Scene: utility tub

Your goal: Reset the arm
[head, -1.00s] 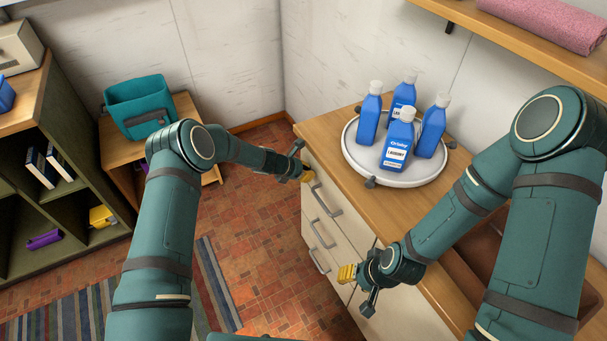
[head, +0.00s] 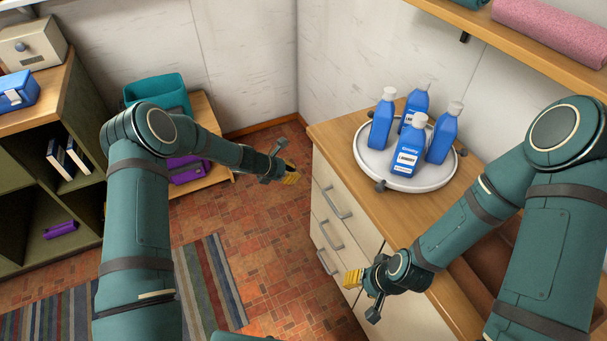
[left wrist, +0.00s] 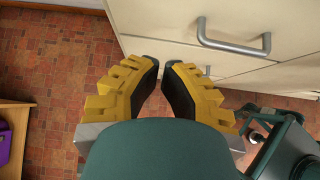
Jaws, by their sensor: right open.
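My left gripper (head: 290,174) hangs over the tiled floor, left of the drawer cabinet (head: 340,212). Drawer handles and the cabinet front lie beyond the fingertips. My right gripper (head: 353,279) is in front of the cabinet's lower right part, pointing left, open and with nothing seen in it. Both grippers are clear of the bottles.
Several blue bottles (head: 408,150) stand on a round white turntable (head: 418,183) on the wooden counter (head: 338,140). A shelf (head: 545,50) with a pink towel (head: 550,28) overhangs it. At left are a teal bin (head: 157,90), purple object (head: 189,170) and green bookcase (head: 75,92).

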